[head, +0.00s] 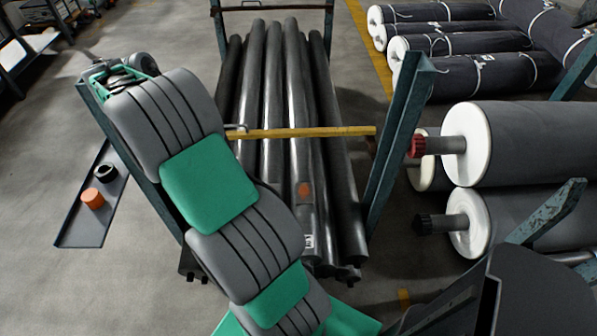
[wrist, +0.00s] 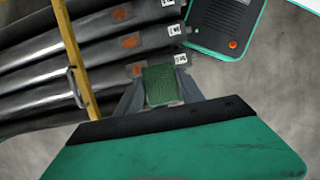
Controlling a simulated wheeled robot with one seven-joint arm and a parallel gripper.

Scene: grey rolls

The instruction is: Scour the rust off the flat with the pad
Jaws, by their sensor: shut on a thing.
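My gripper (wrist: 161,80) is shut on a green scouring pad (wrist: 159,88), with a grey finger on each side of it. The dark long bars (head: 273,100) lie side by side in a rack, with white labels near their ends. Orange-brown rust patches show on several bars in the wrist view, one (wrist: 137,70) just beyond the pad, others (wrist: 130,41) farther up. In the head view one rust patch (head: 304,190) shows; my arm covers part of the bars. I cannot make out my gripper there, nor whether the pad touches a bar.
A yellow bar (head: 300,132) crosses over the bars between teal rack posts (head: 396,135). A dark tray (head: 85,232) at left holds an orange round piece (head: 92,198) and a black one (head: 105,173). Large wrapped rolls (head: 540,140) are stacked at right. Bare floor lies at lower left.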

